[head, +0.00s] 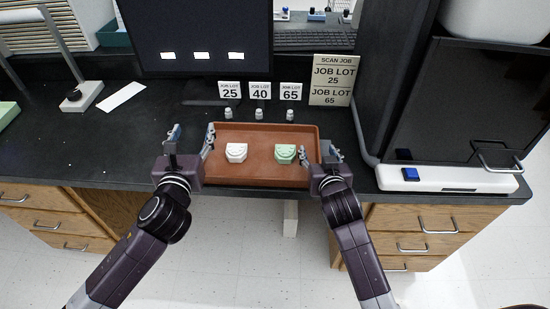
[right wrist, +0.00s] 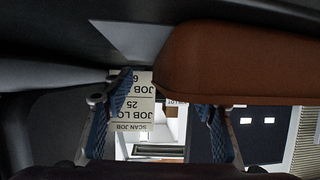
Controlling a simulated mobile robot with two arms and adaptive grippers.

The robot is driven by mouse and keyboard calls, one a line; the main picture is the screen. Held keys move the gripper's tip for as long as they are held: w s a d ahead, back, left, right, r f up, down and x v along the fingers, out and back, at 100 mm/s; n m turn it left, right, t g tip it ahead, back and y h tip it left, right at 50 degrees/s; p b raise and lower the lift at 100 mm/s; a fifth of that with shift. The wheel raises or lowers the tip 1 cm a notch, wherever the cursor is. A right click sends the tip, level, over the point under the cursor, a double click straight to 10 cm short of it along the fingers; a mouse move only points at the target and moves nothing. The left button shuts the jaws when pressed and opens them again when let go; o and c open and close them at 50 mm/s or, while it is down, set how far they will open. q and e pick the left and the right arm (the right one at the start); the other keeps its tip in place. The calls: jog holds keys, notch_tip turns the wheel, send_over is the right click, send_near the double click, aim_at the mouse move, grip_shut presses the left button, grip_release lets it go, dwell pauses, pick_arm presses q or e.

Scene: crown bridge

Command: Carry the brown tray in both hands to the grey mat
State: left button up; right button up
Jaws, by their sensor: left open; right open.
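The brown tray (head: 262,172) rests on the black bench at its front edge. It carries a white dental model (head: 236,153) and a green one (head: 285,153). My left gripper (head: 191,137) is open at the tray's left end, its inner finger by the left wall. My right gripper (head: 319,153) is open at the right end, one finger on each side of the right wall. In the right wrist view the tray's rounded end (right wrist: 240,65) reaches between the open fingers (right wrist: 162,118); contact cannot be told. I cannot make out a grey mat.
A monitor (head: 200,40) is further back. A white device with a blue button (head: 411,174) stands to the right. The bench (head: 90,150) left of the tray is mostly clear.

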jog(key=v, duration=1.2)
